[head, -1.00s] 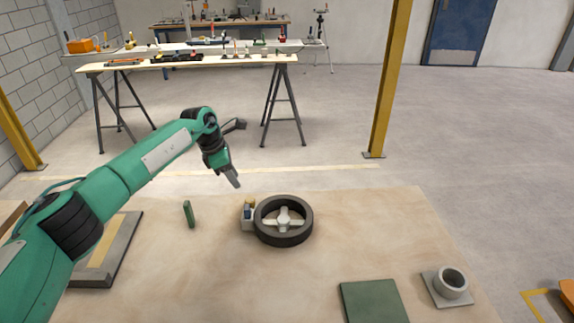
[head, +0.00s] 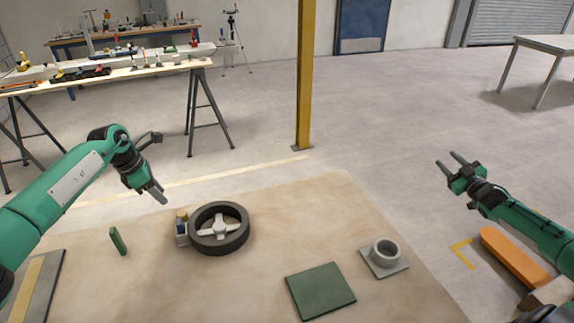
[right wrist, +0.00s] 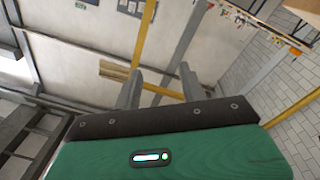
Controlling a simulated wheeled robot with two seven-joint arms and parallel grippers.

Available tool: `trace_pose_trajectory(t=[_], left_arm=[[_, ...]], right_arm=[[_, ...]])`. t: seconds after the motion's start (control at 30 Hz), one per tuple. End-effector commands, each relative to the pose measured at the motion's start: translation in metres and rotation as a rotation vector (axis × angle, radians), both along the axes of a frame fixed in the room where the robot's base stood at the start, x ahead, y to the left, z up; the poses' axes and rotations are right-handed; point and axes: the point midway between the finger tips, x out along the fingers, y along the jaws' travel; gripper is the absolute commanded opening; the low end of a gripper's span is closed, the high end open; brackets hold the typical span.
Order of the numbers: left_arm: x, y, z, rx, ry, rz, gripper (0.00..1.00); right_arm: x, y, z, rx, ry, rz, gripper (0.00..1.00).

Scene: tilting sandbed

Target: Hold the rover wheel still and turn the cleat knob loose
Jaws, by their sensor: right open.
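The rover wheel (head: 240,239), a dark tyre with pale spokes, lies flat on the sand-coloured bed. A small grey block (head: 181,239) with a blue part and a brass-coloured top (head: 182,215) stands against its left side; I cannot tell which part is the cleat knob. My left gripper (head: 158,196) hangs above and left of the block, apart from it; its finger gap is unclear. My right gripper (head: 448,160) is open and empty, out past the bed's right edge. Its spread fingers also show in the right wrist view (right wrist: 160,80), with nothing between them.
On the bed are a green upright piece (head: 118,241), a dark green plate (head: 320,290) and a grey ring on a square base (head: 385,255). A grey-edged board (head: 22,298) lies front left. An orange object (head: 515,258) lies beyond the right edge.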

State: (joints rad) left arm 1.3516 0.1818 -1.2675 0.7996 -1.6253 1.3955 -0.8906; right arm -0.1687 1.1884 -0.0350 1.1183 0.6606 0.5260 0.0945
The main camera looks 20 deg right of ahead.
Motion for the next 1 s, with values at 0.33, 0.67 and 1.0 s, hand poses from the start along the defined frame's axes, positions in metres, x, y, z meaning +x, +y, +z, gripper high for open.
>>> trace_pose_trajectory(t=[0.33,0.67,1.0], left_arm=[[0.0,0.0,0.0,0.0,0.0,0.0,0.36],[0.0,0.0,0.0,0.0,0.0,0.0,0.36],[0.0,0.0,0.0,0.0,0.0,0.0,0.36]], right_arm=[[0.044,0.004,0.052,0.122,-0.11,-0.038,0.42],[0.118,0.05,0.025,0.373,-0.069,-0.088,0.42],[0.219,0.155,0.026,0.591,0.048,-0.023,0.42]])
